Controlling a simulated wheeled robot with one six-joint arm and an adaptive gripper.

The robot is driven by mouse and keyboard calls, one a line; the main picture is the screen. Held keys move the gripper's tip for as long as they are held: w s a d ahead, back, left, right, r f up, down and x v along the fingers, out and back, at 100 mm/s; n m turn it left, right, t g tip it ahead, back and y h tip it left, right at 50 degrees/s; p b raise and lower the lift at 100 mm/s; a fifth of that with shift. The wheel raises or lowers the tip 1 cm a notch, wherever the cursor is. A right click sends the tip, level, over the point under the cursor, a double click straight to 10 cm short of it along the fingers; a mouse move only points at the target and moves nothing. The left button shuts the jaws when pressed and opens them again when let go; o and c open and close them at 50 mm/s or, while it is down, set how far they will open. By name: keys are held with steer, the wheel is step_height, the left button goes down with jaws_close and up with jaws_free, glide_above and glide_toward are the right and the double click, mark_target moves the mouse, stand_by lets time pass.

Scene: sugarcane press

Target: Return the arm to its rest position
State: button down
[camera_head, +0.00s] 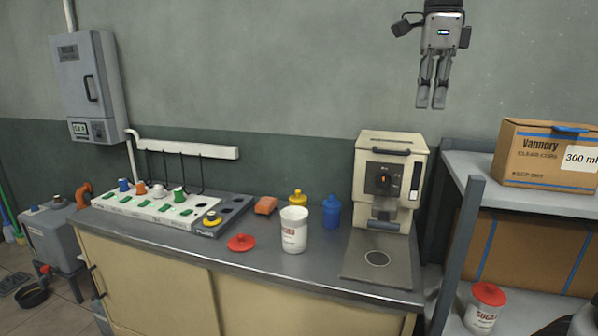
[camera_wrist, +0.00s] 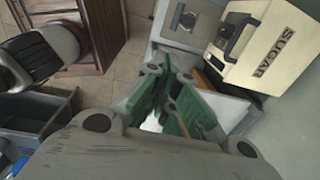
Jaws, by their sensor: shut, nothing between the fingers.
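My gripper (camera_head: 431,104) hangs at the upper right of the head view, fingers pointing down, high above the counter and in front of the bare wall. It is shut and empty. In the wrist view its green-padded fingers (camera_wrist: 172,118) show close together with nothing held. The cream press machine (camera_head: 389,180) stands on the counter below and to the left of my gripper. A cream box marked SUGAR (camera_wrist: 265,45) shows at the upper right of the wrist view.
The counter (camera_head: 272,262) holds a white tub (camera_head: 293,230), a red lid (camera_head: 241,242), a blue container (camera_head: 331,212) and a switch panel (camera_head: 160,208). At right, a shelf (camera_head: 475,170) bears a cardboard box (camera_head: 545,153). The air around my gripper looks clear.

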steer(key=s+d+f+n+t, duration=0.1)
steer(key=s+d+f+n, duration=0.15)
steer(key=f+n, duration=0.55)
steer(key=s+d+f+n+t, duration=0.1)
steer(key=s+d+f+n, duration=0.2)
steer(key=n, duration=0.9)
steer(key=s+d+f, duration=0.3)
steer(key=s+f, duration=0.1)
steer(key=s, duration=0.2)
steer(key=s+d+f+n+t, duration=0.1)
steer(key=s+d+f, duration=0.2)
steer(key=s, duration=0.3)
steer(key=shift+f+n+t, duration=0.3)
steer(key=shift+f, duration=0.2)
